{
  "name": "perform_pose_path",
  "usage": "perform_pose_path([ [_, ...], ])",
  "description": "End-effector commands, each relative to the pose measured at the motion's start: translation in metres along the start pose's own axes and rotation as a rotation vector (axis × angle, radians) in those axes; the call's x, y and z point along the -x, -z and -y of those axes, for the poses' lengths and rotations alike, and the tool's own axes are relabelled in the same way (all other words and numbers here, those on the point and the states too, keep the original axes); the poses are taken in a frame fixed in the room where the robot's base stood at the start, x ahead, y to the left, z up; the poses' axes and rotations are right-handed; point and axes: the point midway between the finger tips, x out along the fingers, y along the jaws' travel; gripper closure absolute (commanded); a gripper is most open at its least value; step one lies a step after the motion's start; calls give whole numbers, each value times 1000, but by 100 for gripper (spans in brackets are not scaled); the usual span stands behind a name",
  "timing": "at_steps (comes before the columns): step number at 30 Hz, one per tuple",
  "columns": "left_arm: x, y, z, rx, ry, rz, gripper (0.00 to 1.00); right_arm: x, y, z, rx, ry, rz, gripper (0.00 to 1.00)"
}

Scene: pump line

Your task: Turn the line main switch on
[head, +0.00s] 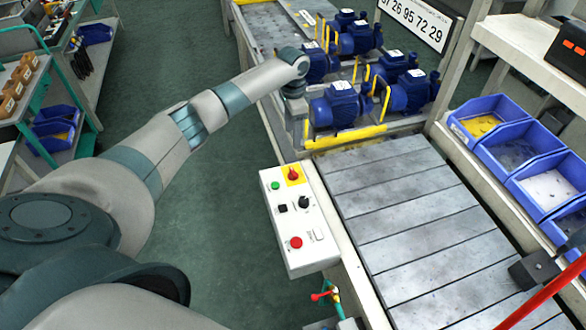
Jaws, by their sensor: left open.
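The line main switch (292,174) is a red rotary handle on a yellow plate at the top right of a white control box (289,262). The box is fixed along the left side of the line. The handle looks roughly upright in the picture, but it is too small to read its setting. My left gripper (297,108) is open, beyond the box and beside the blue pumps, well apart from the switch. Its fingers are small and hard to make out. My right gripper is not in view.
The box also carries a green button (275,185), a black knob (304,202) and a red button (296,242). Blue pumps (338,106) with yellow brackets stand at the far end. Blue bins (548,183) line the right. The grey line surface (400,200) nearby is clear.

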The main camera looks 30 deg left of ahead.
Motion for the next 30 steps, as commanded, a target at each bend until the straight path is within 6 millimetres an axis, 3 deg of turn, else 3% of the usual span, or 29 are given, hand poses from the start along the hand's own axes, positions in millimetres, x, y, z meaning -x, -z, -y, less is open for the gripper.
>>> perform_pose_path([
  [14, -10, 0, -1, -1, 0, 1, 45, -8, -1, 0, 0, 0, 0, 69],
  [30, -65, -3, -1, -6, 1, 2, 45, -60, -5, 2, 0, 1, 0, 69],
])
